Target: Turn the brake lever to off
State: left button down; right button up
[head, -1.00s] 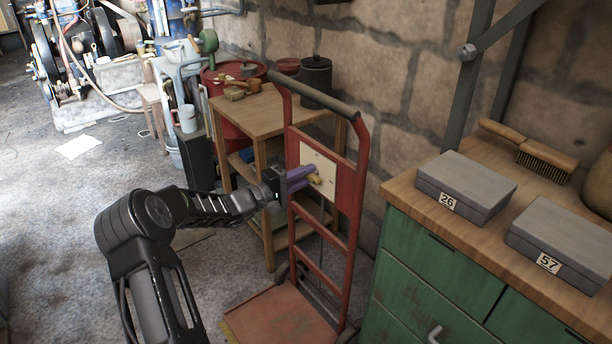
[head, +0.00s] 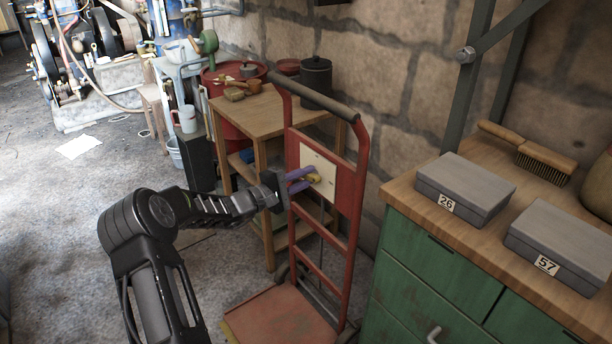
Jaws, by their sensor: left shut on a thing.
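The brake lever (head: 314,178) shows as a small brass-yellow piece on a cream plate (head: 326,167), which is fixed to the red hand truck (head: 351,190). My left gripper (head: 308,180) reaches in from the left, and its two purple fingers are shut on the lever in front of the plate. The fingers hide part of the lever, and I cannot read its exact angle or any marks on the plate. My right gripper is not in view.
A wooden table (head: 262,112) with a dark canister (head: 316,80) stands behind the hand truck. A green drawer cabinet (head: 425,262) with a wooden top is at the right, carrying two grey boxes (head: 466,185) (head: 562,240) and a brush (head: 545,160). Open floor lies to the left.

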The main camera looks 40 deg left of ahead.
pick_arm(q)
jog(key=n+p, duration=0.1)
jog(key=n, duration=0.2)
jog(key=shift+n, duration=0.3)
jog(key=n+p, duration=0.2)
jog(key=n, duration=0.1)
jog(key=shift+d+n, duration=0.1)
jog(key=shift+n, duration=0.2)
jog(key=n+p, duration=0.2)
jog(key=n, duration=0.2)
jog(key=shift+f+n, duration=0.1)
jog(key=shift+n, duration=0.2)
jog(key=shift+s+d+f+n+p, duration=0.1)
jog(key=shift+n+p, duration=0.5)
jog(key=shift+n, duration=0.8)
jog(key=c, duration=1.3)
grip_release()
jog(key=shift+v, duration=3.85)
